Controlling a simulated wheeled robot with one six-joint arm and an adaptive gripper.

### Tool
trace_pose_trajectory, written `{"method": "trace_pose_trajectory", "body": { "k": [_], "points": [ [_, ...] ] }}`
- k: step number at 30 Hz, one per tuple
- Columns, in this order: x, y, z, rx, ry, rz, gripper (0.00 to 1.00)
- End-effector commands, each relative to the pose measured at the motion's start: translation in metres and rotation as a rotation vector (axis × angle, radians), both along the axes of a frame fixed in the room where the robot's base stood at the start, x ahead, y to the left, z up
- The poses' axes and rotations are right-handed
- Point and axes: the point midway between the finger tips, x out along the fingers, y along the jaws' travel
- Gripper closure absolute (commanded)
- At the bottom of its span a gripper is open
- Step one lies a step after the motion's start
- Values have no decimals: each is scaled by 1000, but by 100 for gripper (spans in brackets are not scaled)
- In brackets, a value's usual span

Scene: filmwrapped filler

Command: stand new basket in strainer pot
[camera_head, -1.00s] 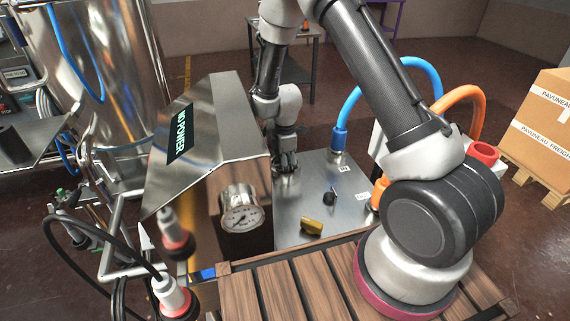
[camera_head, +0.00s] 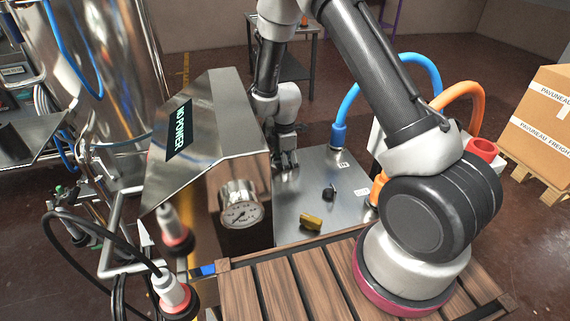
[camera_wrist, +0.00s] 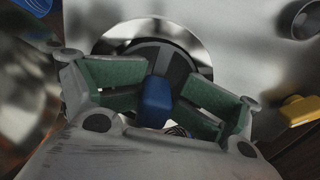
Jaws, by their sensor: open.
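My gripper (camera_wrist: 160,95) is open in the wrist view, its green-padded fingers spread on either side of a blue block-like piece (camera_wrist: 157,100). I cannot tell whether the pads touch it. Behind the blue piece is a dark round disc (camera_wrist: 180,65) inside a shiny round metal rim (camera_wrist: 203,58), set in a steel surface. The rim may be the strainer pot; I cannot tell whether the dark disc and blue piece belong to the basket. In the head view my gripper (camera_head: 286,162) is low over the far left of the steel plate, and what lies beneath it is hidden.
On the steel plate (camera_head: 300,200) are a yellow knob (camera_head: 311,222), a black knob (camera_head: 329,193) and a blue hose (camera_head: 341,125). Wooden slats (camera_head: 285,290) lie in front.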

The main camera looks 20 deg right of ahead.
Motion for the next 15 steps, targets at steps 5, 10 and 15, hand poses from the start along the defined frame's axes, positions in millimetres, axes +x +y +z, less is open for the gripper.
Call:
{"method": "trace_pose_trajectory", "body": {
  "k": [5,10,15],
  "points": [
    [10,1,34,6,-27,-3,0],
    [5,2,73,4,-19,-2,0],
    [1,2,103,2,-10,-1,0]
  ]
}}
